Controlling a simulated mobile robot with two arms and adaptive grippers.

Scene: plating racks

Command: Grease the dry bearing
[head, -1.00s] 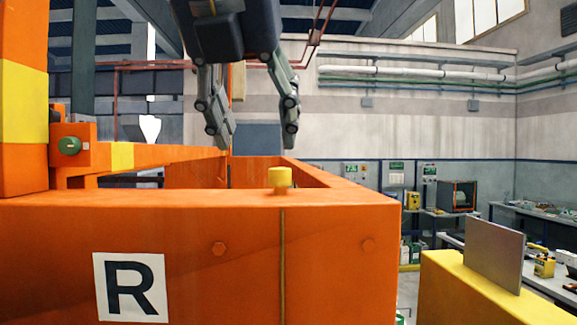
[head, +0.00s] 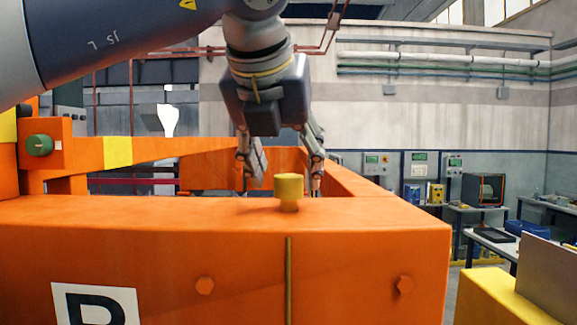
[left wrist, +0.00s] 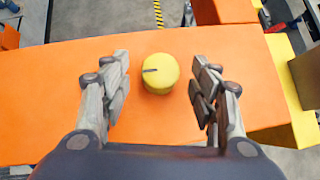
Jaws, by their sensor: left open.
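A yellow capped knob (head: 289,190) stands upright on top of the orange frame (head: 110,212), near its front edge. A thin brownish line runs down the front face below it. In the left wrist view the yellow knob (left wrist: 160,73) shows a short dark mark on its top and lies between the spread fingers, a little beyond them. My left gripper (head: 281,180) is open and points down around the knob's position in the head view. In the left wrist view the left gripper (left wrist: 165,85) touches nothing that I can see. My right gripper is not in view.
A green round button (head: 40,145) sits on an orange block at left. A yellow block (head: 495,295) with an upright brown panel (head: 552,275) stands at the right front. Workbenches with equipment line the far right. The orange top around the knob is clear.

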